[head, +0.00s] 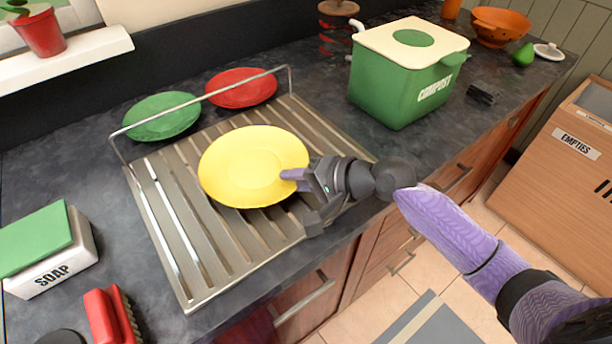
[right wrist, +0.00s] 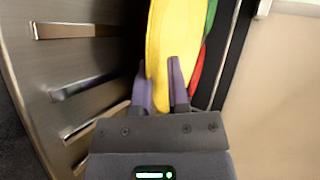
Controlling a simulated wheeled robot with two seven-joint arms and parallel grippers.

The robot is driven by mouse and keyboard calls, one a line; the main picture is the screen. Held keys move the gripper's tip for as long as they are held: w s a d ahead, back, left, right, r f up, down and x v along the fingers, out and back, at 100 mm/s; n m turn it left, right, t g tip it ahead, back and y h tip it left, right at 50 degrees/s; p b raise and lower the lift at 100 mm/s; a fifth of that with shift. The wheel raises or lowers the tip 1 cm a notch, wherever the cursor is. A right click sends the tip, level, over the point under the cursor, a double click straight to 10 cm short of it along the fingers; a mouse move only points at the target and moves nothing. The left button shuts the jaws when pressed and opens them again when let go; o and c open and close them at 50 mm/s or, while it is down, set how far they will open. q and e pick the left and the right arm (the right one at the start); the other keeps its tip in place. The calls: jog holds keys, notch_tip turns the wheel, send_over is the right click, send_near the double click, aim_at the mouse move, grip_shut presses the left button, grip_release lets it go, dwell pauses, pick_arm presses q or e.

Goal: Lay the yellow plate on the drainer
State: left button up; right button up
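The yellow plate (head: 250,165) is over the middle of the metal drainer (head: 180,230), face up. I cannot tell whether it touches the slats. My right gripper (head: 292,178) is at the plate's right rim, with one finger showing above it. In the right wrist view, the two purple fingers (right wrist: 160,88) are close together on either side of the yellow plate's rim (right wrist: 168,40) and look shut on it. The drainer's slats (right wrist: 85,75) are to the left there. My left gripper is not in view.
A green plate (head: 160,116) and a red plate (head: 242,88) are at the drainer's back, by its wire rail (head: 200,98). A green compost bin (head: 402,80) stands to the right. A soap box (head: 55,262) and red brush (head: 108,316) are at the left.

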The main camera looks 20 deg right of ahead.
jog(key=p+v, duration=0.2)
jog(key=v, duration=1)
jog(key=shift+a, duration=0.1)
